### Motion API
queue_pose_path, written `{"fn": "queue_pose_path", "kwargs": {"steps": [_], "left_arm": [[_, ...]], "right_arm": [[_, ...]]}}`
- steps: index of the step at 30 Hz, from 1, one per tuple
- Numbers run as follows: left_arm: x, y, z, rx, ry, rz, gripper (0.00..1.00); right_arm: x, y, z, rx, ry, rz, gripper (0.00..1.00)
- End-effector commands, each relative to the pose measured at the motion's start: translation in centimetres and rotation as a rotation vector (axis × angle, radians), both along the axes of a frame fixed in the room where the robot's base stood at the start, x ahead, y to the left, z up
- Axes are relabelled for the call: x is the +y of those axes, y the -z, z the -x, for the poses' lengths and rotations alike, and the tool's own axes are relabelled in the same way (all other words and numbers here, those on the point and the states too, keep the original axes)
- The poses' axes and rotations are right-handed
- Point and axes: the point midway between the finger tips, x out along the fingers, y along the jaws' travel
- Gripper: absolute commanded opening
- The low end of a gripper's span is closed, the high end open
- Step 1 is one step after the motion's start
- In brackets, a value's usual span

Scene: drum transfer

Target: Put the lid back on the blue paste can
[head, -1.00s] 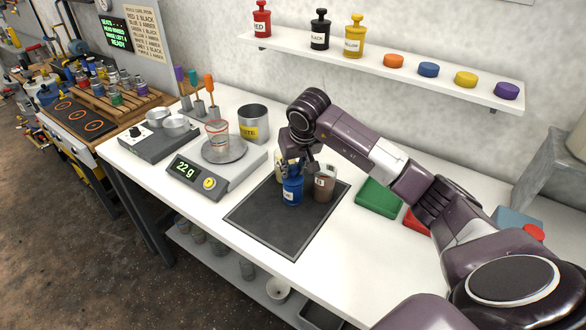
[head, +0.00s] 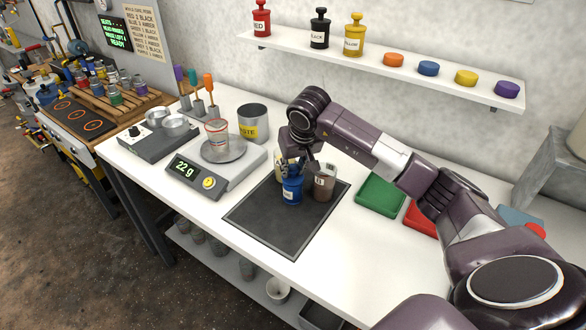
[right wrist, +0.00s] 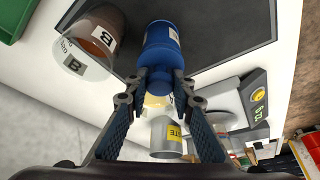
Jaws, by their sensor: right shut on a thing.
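The blue paste can (head: 292,191) stands upright on the dark mat (head: 265,236), with a white label on its front. My right gripper (head: 301,163) is right above it, pointing down. In the right wrist view my right gripper (right wrist: 168,84) is shut on the narrow blue knob at the top of the blue can (right wrist: 162,48). The knob belongs to a blue lid, which sits at the can's top; the fingers hide part of it, and I cannot tell whether it is fully seated. My left gripper is not in view.
A brown-filled cup (head: 323,187) stands close right of the can, and a pale container (head: 280,166) stands just behind it. The scale (head: 205,184) reads 22 g. A waste tin (head: 253,122), green tray (head: 379,195) and red tray (head: 420,222) stand around the mat. The mat's front is clear.

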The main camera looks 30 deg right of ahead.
Motion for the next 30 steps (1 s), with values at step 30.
{"fn": "queue_pose_path", "kwargs": {"steps": [30], "left_arm": [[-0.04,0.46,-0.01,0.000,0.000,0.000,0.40]], "right_arm": [[0.05,0.32,0.03,0.001,0.000,0.000,0.06]]}}
